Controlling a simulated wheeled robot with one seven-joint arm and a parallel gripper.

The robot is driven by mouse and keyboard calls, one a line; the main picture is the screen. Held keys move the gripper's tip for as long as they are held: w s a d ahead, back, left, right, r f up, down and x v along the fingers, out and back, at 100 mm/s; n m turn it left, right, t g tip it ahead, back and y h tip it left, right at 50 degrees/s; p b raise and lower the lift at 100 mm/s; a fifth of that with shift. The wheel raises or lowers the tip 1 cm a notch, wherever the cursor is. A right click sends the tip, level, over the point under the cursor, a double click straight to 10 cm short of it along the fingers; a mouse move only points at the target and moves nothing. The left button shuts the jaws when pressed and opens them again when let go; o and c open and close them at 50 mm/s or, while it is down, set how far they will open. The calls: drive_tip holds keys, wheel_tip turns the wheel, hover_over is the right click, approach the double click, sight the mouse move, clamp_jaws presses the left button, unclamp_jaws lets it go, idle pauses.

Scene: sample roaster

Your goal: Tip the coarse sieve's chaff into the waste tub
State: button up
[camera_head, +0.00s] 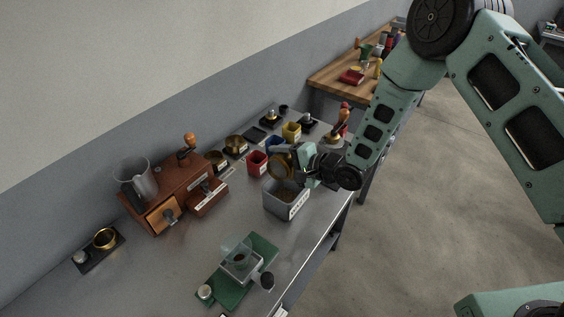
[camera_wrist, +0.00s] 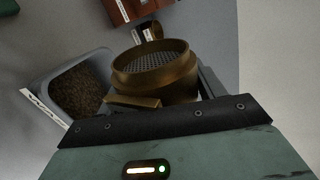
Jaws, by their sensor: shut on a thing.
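My gripper (camera_head: 303,158) is shut on the coarse sieve (camera_head: 281,167), a brass ring with a mesh floor. In the wrist view the sieve (camera_wrist: 155,72) sits between the fingers of my gripper (camera_wrist: 160,106), its mesh showing and no chaff visible on the part I can see. In the head view the sieve is tilted steeply over the grey waste tub (camera_head: 286,207). The tub also shows in the wrist view (camera_wrist: 42,73), beside the sieve, with brown chaff (camera_wrist: 77,92) inside.
A green mat with a scale (camera_head: 240,262) lies in front. Bare bench lies between the grinder and the tub.

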sight(281, 175)
drive_tip(key=n, duration=0.1)
drive_tip(key=s+n+t+h, duration=0.1)
drive_tip(key=a+n+t+b, duration=0.1)
drive_tip(key=n, duration=0.1)
drive_tip(key=shift+s+r+h, duration=0.2)
drive_tip(key=shift+r+h, duration=0.05)
drive_tip(key=shift+h, duration=0.05)
drive_tip(key=n+t, duration=0.2)
drive_tip(key=n+b, duration=0.1)
drive_tip(key=n, duration=0.1)
drive_tip(key=shift+s+a+r+t+h, duration=0.15)
drive_tip(key=shift+s+a+t+h, duration=0.2)
drive_tip(key=shift+s+t+h, duration=0.05)
drive_tip(key=shift+s+a+n+t, duration=0.1)
drive_tip(key=shift+n+t, duration=0.3)
drive_tip(key=shift+n, duration=0.2)
drive_tip(key=n+b, duration=0.1)
drive_tip(key=b, duration=0.1)
drive_tip(key=n+t+b, duration=0.1)
drive_tip(key=b, duration=0.1)
drive_tip(key=shift+f, duration=0.4)
drive_tip(key=n+t+b, duration=0.1)
drive_tip(key=n+b, duration=0.1)
drive_tip(key=shift+n+b, duration=0.3)
drive_tip(key=shift+b, duration=0.05)
drive_tip(key=shift+r+n+t+b, duration=0.1)
drive_tip(key=shift+n+t+b, duration=0.2)
drive_tip(key=shift+n+b, duration=0.1)
